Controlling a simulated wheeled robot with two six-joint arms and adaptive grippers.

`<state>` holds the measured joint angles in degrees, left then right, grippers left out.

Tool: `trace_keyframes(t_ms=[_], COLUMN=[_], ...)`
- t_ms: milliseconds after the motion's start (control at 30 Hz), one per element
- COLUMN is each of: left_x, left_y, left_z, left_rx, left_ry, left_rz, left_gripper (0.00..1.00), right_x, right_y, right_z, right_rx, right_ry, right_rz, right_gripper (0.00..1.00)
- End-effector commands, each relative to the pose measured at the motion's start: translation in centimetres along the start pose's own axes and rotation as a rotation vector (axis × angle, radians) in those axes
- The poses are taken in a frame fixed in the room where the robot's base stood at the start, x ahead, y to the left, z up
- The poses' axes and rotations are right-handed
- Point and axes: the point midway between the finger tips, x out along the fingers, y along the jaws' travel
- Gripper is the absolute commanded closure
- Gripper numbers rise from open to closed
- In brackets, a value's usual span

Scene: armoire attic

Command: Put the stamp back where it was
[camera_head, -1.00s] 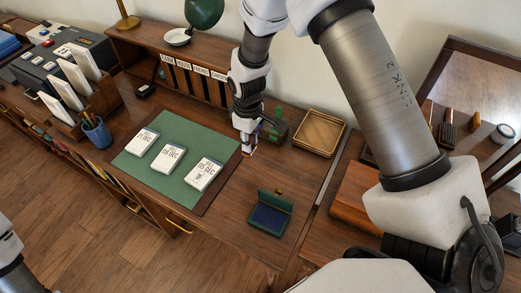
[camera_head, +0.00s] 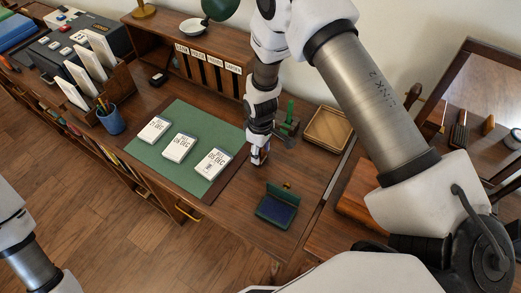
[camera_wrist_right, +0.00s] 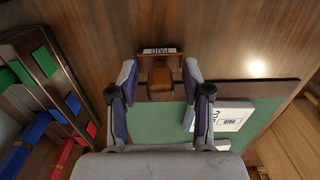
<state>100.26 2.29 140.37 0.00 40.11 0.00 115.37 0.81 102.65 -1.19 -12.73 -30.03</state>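A stamp with a brown wooden handle (camera_wrist_right: 160,77) and a white label reading PAID stands on the brown desk, beside the green mat, in the right wrist view. My right gripper (camera_wrist_right: 160,68) is open around it, with gaps between its fingers and the handle. In the head view my right gripper (camera_head: 259,158) is low over the desk, just right of the mat; the stamp is mostly hidden there. A stand with a green-handled stamp (camera_head: 290,110) is behind it. My left arm shows at the lower left; its gripper is out of view.
An open ink pad (camera_head: 276,208) is to the gripper's front right. An empty wooden tray (camera_head: 327,128) is behind right. A pen cup (camera_head: 111,119) stands left. Bare desk lies around the ink pad.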

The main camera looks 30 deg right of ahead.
Motion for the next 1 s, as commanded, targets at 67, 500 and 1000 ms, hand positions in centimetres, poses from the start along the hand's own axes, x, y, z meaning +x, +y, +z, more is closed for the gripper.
trace_keyframes(t_ms=[67,500,1000], left_x=[0.0,1.1,1.7], left_y=[0.0,0.0,0.0], left_z=[0.0,0.0,0.0], left_rx=[0.000,0.000,0.000], left_ry=[0.000,0.000,0.000], left_rz=[0.000,0.000,0.000], left_gripper=[0.53,0.53,0.53], right_x=[0.0,-5.7,-12.4], right_y=[0.0,0.1,0.0], right_z=[0.0,-0.1,0.0], right_rx=[0.000,0.000,0.000], right_ry=[0.000,0.006,0.000], right_rz=[0.000,0.003,0.000], right_gripper=[0.51,0.51,0.51])
